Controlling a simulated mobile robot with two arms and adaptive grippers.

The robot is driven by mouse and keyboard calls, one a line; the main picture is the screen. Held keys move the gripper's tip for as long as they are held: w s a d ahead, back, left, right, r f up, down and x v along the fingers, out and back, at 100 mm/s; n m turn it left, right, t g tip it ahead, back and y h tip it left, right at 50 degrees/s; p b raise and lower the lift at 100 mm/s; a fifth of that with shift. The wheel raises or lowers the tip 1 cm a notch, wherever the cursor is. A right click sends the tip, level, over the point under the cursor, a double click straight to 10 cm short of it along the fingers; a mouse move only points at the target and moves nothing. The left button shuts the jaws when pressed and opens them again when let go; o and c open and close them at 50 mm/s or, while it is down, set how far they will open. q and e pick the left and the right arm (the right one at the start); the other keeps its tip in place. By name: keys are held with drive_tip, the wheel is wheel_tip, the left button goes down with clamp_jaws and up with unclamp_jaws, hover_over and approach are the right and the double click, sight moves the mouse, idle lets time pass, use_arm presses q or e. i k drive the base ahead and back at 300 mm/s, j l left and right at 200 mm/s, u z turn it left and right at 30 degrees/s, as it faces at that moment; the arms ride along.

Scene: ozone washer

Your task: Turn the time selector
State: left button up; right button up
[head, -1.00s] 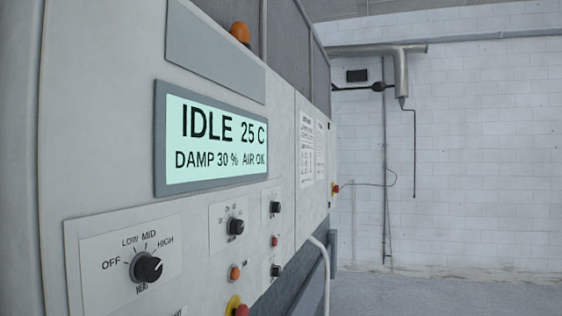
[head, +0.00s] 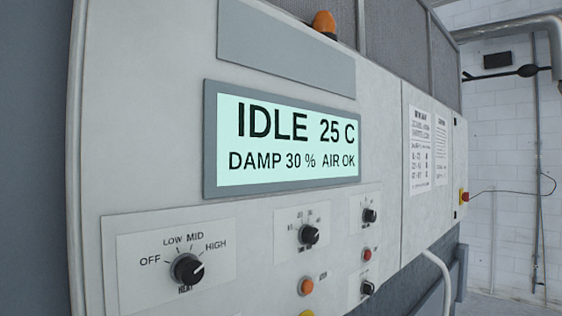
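The control panel (head: 150,120) of the washer fills the left and middle of the head view. A black heat knob (head: 187,269) with OFF, LOW, MID and HIGH marks is at the lower left; its white line points up and right, near HIGH. To its right is a black knob (head: 309,235) on a small scaled plate. Two smaller black knobs, one upper (head: 370,215) and one lower (head: 367,288), are further right. Their labels are too small to read, so I cannot tell which is the time selector. Neither gripper shows.
The display (head: 285,145) reads IDLE 25 C, DAMP 30 %, AIR OK. An orange button (head: 306,286) and a red button (head: 367,254) sit among the knobs. An orange lamp (head: 324,22) is on top. A white block wall (head: 510,160) stands at the right.

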sight(307, 234)
drive_tip(key=l, duration=1)
drive_tip(key=k+l, duration=0.15)
drive_tip(key=l, duration=1.9)
drive_tip(key=k, duration=0.05)
